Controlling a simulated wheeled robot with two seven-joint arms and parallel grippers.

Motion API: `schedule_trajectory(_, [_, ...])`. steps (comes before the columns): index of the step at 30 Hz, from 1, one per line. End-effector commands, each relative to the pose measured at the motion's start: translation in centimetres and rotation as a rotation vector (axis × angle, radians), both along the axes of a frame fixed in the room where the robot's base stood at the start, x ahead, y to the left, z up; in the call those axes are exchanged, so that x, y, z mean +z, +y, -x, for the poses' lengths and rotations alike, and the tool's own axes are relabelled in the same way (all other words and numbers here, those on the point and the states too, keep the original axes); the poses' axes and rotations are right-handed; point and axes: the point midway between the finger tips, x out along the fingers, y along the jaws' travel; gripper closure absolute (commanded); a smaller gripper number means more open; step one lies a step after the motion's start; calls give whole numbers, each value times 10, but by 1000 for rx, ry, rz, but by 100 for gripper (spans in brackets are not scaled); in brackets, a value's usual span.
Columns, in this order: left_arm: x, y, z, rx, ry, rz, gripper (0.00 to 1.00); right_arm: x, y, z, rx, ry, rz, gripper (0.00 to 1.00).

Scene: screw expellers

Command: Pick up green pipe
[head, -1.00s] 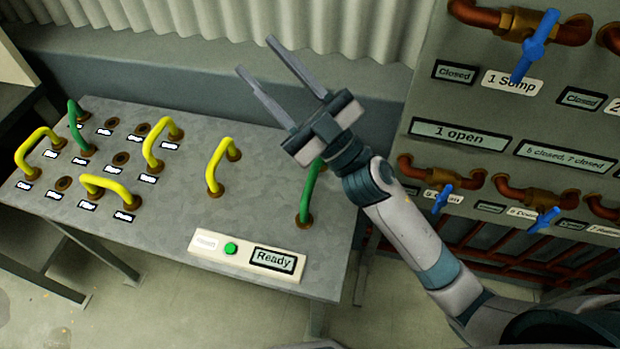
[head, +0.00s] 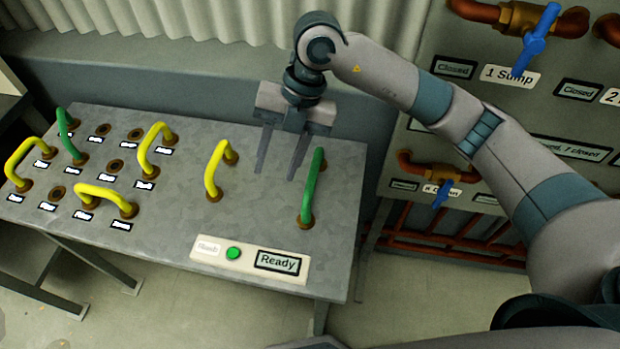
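A green pipe (head: 312,187) stands as an arch at the right end of the grey table (head: 262,215). A second green pipe (head: 66,137) stands at the table's far left. My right gripper (head: 277,174) points down over the table, its two fingers apart with nothing between them. In the picture it is just left of the right-hand green pipe and right of a yellow pipe (head: 215,172). Its exact height above the table is hard to tell. My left gripper is not in view.
Several yellow pipes, such as one at the left (head: 20,165), stand among labelled round sockets. A white panel (head: 250,258) with a green button and a "Ready" display lies at the table's front. A valve board (head: 470,110) with copper pipes and blue handles stands at the right.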

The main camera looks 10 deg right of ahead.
Motion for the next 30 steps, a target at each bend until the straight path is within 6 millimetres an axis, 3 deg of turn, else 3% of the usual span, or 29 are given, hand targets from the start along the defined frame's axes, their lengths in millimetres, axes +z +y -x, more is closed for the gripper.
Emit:
schedule_trajectory(3, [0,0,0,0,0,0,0,4,-42,-28,-84,-67,195,61])
schedule_trajectory(9, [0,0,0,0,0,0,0,13,-79,-48,-171,-122,356,61])
schedule_trajectory(23, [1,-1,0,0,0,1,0,12,-82,-49,-178,-126,370,61])
schedule_trajectory(30, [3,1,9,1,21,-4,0,-6,-82,-48,-178,-123,369,61])
